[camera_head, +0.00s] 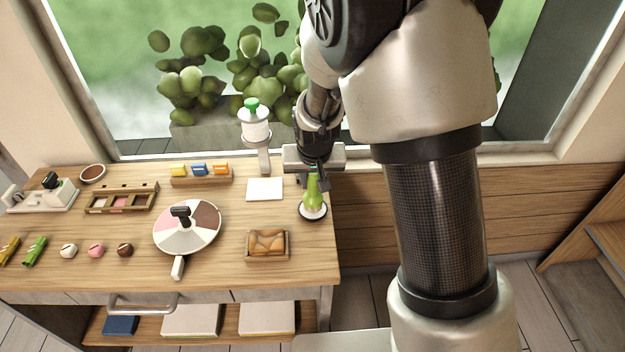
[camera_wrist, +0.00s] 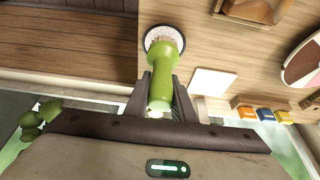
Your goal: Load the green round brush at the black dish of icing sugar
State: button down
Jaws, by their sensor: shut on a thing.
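My gripper (camera_head: 315,180) is shut on the green round brush (camera_head: 312,192), which hangs roughly upright, its head downward. The brush also shows in the wrist view (camera_wrist: 163,70), between the two dark fingers. The black dish of icing sugar (camera_head: 313,216) stands near the right edge of the table, directly below the brush. In the wrist view the dish (camera_wrist: 149,38) shows its black rim and white sugar, partly covered by the brush head. I cannot tell whether the brush tip touches the sugar.
A white card (camera_head: 265,189) lies left of the dish, and a basket of brown items (camera_head: 267,246) sits in front. A white bottle on a stand (camera_head: 256,130) rises behind. A round turntable (camera_head: 187,228) and coloured blocks (camera_head: 199,170) are farther left. Right of the table is open floor.

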jog(key=shift+s+f+b, duration=0.1)
jog(key=shift+f+b, duration=0.35)
jog(key=shift+f, duration=0.15)
dwell(1.3)
jog(key=shift+r, duration=0.1)
jog(key=shift+r+p, duration=2.5)
jog(key=shift+r, duration=1)
jog(key=s+d+r+p, duration=0.1)
jog(key=s+d+p, duration=0.3)
jog(key=s+d, duration=0.4)
jog(key=shift+d+r, duration=0.25)
jog(key=shift+d, duration=0.9)
